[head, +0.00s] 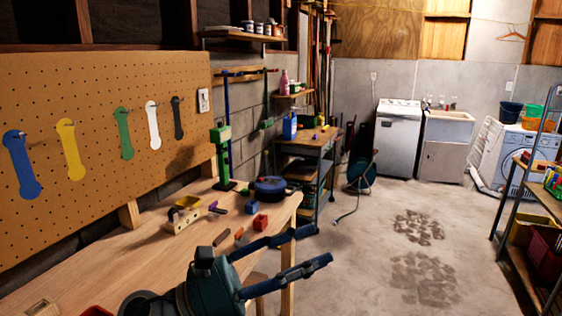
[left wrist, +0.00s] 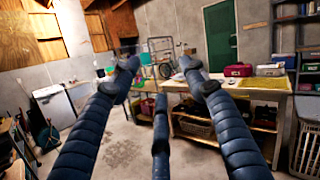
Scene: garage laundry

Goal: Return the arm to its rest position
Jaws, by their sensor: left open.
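My left gripper (head: 318,246) shows at the bottom middle of the head view. Its dark blue fingers are spread apart with nothing between them, and they point right, past the near right end of the wooden workbench (head: 95,262). In the left wrist view the gripper (left wrist: 160,70) also has its fingers apart and empty, facing the open room. My right gripper is in neither view.
A pegboard (head: 90,110) with several hanging coloured tools stands behind the bench. Small blocks and a blue round case (head: 270,188) lie on the bench. A shelf rack (head: 505,215) stands at right. The concrete floor between is largely clear.

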